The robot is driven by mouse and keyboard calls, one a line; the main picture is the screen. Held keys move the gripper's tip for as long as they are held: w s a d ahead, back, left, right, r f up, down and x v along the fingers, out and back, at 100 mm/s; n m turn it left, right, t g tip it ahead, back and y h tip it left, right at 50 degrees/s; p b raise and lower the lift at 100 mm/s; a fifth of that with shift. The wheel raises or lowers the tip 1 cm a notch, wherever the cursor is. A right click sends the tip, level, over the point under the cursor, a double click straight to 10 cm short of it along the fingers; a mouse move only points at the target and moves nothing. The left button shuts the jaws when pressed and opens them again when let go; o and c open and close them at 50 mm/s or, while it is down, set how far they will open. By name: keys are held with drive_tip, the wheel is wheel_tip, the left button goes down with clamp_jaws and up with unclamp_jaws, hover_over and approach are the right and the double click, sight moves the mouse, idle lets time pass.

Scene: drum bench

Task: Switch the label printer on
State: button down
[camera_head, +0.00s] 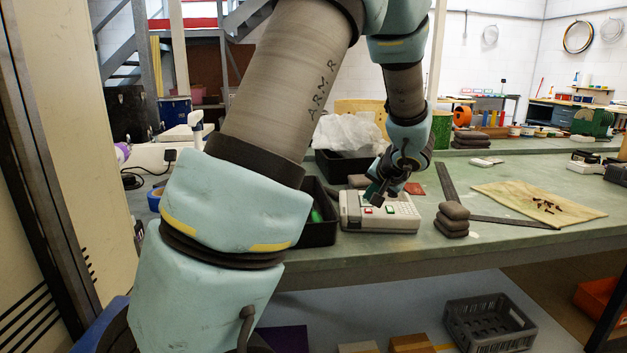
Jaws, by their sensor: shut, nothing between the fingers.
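A pale grey device with a keypad, which looks like the label printer (405,222), stands on the green bench. A small red button (367,210) and a small green button (390,209) show on its top near the front. My gripper (374,197) is shut and empty, pointing down over the left part of the device's top. I cannot tell whether the fingertips touch it. My gripper and wrist hide part of the device's rear and top.
A black bin (318,233) with something green inside stands just left of the device. Stacked dark grey pads (452,220) stand close on its right. A dark metal square (505,221) and a tan sheet (500,190) with small brown pieces lie farther right.

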sight(369, 214)
wheel_tip(369, 214, up, 5)
drive_tip(key=shift+r+p, duration=0.2)
drive_tip(key=shift+p, duration=0.75)
drive_tip(key=shift+a, duration=0.1)
drive_tip(key=s+a+f+n+g, duration=0.1)
drive_tip(key=s+a+f+g, duration=0.1)
drive_tip(key=s+a, duration=0.3)
drive_tip(key=s+a+f+n+g, duration=0.1)
drive_tip(key=s+a+f+g, duration=0.1)
drive_tip(key=a, duration=0.6)
drive_tip(key=s+a+f+n+g+h, duration=0.1)
drive_tip(key=s+a, duration=0.3)
drive_tip(key=s, duration=0.3)
drive_tip(key=s+a+f+n+g+h, duration=0.1)
drive_tip(key=s+a+n+g, duration=0.1)
drive_tip(key=s, duration=0.5)
drive_tip(key=shift+a+f+p, duration=0.3)
drive_tip(key=shift+a, duration=0.6)
